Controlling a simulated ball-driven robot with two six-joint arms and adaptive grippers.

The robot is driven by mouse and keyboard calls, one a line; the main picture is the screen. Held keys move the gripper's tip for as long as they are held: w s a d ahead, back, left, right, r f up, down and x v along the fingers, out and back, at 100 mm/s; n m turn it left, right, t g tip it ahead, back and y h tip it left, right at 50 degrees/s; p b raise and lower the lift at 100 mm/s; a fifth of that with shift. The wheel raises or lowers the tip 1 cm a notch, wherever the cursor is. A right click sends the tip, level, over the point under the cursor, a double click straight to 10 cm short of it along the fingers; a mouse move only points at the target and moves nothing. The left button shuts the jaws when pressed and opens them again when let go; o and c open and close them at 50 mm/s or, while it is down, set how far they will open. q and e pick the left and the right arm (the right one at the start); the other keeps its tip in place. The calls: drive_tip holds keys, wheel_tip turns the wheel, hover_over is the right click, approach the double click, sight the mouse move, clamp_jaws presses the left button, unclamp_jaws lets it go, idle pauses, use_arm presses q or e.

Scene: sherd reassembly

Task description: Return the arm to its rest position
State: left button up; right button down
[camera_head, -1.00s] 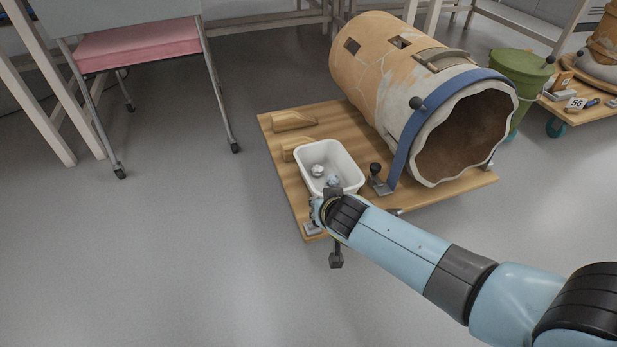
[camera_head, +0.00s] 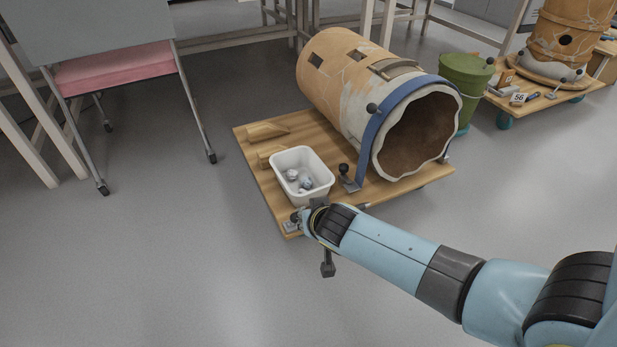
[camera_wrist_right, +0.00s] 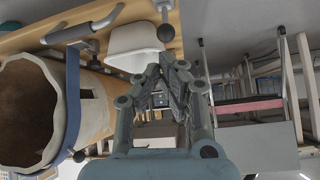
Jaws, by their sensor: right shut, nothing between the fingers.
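My right arm reaches in from the lower right in the head view. Its wrist is at the front corner of the low wooden dolly (camera_head: 253,150), just in front of the white tub (camera_head: 316,191). My right gripper (camera_wrist_right: 172,58) shows in the right wrist view with its fingers together and nothing between them. The tub also shows in that view (camera_wrist_right: 132,42), close beyond the fingertips; I cannot tell whether they touch. In the head view the wrist hides most of the gripper. My left gripper is not in view.
A large cracked clay vessel (camera_head: 335,70) lies on the dolly under a blue strap (camera_head: 372,133). Small crumpled pieces (camera_head: 306,183) lie in the tub. A green bin (camera_head: 466,80) and a second dolly stand behind right. A pink-seated chair (camera_head: 115,66) stands left. Floor in front is clear.

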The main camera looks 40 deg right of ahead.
idle(0.4)
drive_tip(key=s+g, duration=0.3)
drive_tip(key=s, duration=1.4)
drive_tip(key=s+a+r+n+g+y, duration=0.3)
drive_tip(key=s+a+r+n, duration=0.25)
drive_tip(key=s+r, duration=0.4)
use_arm(q)
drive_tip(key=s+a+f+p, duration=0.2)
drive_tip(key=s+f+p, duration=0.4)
drive_tip(key=p, duration=0.4)
use_arm(e)
drive_tip(key=s+d+f+g, duration=0.1)
drive_tip(key=s+d+f, duration=0.25)
drive_tip(key=f, duration=0.25)
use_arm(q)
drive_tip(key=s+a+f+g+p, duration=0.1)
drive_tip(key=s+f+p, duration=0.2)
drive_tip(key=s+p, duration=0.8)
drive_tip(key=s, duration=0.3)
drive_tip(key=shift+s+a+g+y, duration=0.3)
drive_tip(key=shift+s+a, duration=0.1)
use_arm(e)
drive_tip(key=s+f+g, duration=0.1)
drive_tip(key=s+f, duration=0.1)
drive_tip(key=s, duration=1.4)
drive_tip(key=shift+s+d+f+h, duration=0.2)
drive_tip(key=shift+s+d+h, duration=0.2)
